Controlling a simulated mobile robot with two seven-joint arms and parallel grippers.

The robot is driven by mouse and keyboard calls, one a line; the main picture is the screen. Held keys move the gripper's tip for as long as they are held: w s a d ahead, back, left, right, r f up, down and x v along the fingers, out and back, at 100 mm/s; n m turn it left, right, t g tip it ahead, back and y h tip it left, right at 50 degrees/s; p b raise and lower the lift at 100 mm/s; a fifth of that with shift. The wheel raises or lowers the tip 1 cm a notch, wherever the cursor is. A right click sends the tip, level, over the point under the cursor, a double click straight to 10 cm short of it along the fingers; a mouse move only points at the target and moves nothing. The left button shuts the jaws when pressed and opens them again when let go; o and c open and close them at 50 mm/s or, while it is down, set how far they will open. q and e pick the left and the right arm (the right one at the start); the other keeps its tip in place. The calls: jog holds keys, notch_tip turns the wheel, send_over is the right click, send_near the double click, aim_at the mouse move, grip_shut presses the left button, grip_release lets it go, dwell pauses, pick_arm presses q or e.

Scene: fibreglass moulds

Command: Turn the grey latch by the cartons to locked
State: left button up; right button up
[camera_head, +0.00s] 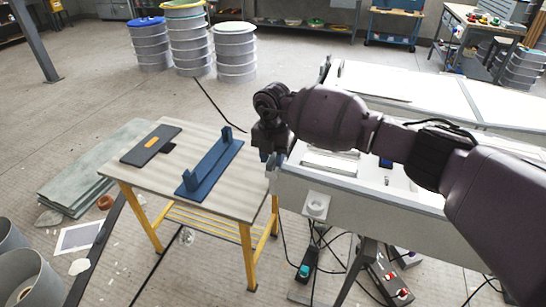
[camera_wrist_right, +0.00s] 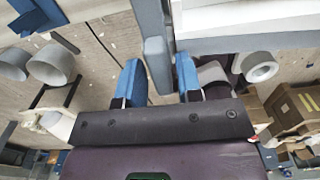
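The grey latch (camera_wrist_right: 157,62) is a narrow bar in the right wrist view, upright in the picture, below the pale mould edge. My right gripper (camera_wrist_right: 160,75) has its two blue fingers apart, one on either side of the lower part of the bar. I cannot tell whether either finger touches it. In the head view my right gripper (camera_head: 272,155) is at the left end of the white mould table (camera_head: 330,187), partly hidden by its own wrist, and the latch there is not clear. Brown cartons (camera_wrist_right: 297,108) show at the right of the wrist view. My left gripper is not in view.
A yellow-legged table (camera_head: 125,173) with a blue bracket (camera_head: 208,165) and a dark flat tool (camera_head: 150,144) stands close to the left. Cables and a control box (camera_head: 390,283) lie below.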

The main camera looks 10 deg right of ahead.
aim_at(272, 157)
jog(key=shift+o, duration=0.8)
notch_tip(272, 157, up, 11)
jog(key=shift+f, duration=0.15)
